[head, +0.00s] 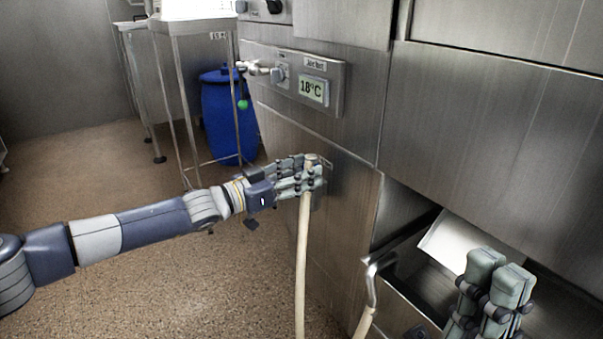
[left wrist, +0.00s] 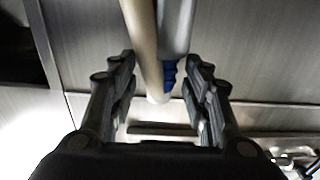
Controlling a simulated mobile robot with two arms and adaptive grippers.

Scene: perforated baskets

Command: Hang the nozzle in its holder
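A beige hose (head: 302,250) hangs down the steel front from my left gripper (head: 312,172). In the left wrist view the hose (left wrist: 143,40) and a grey nozzle with a blue section (left wrist: 170,72) lie between the fingers of my left gripper (left wrist: 160,78). Gaps show on both sides, so the fingers are open around them. A small metal holder (head: 326,163) on the panel is right beside the fingertips and partly hidden by them. I cannot tell whether the nozzle sits in it. My right gripper (head: 492,285) is at the lower right; its fingertip gap is unclear.
A bent metal pipe (head: 372,280) with a hose end rises at the bottom, beside an open steel compartment (head: 420,265). Above the left gripper is a control panel (head: 312,90) reading 18°C. A blue barrel (head: 222,120) and a steel stand are behind. The floor at left is clear.

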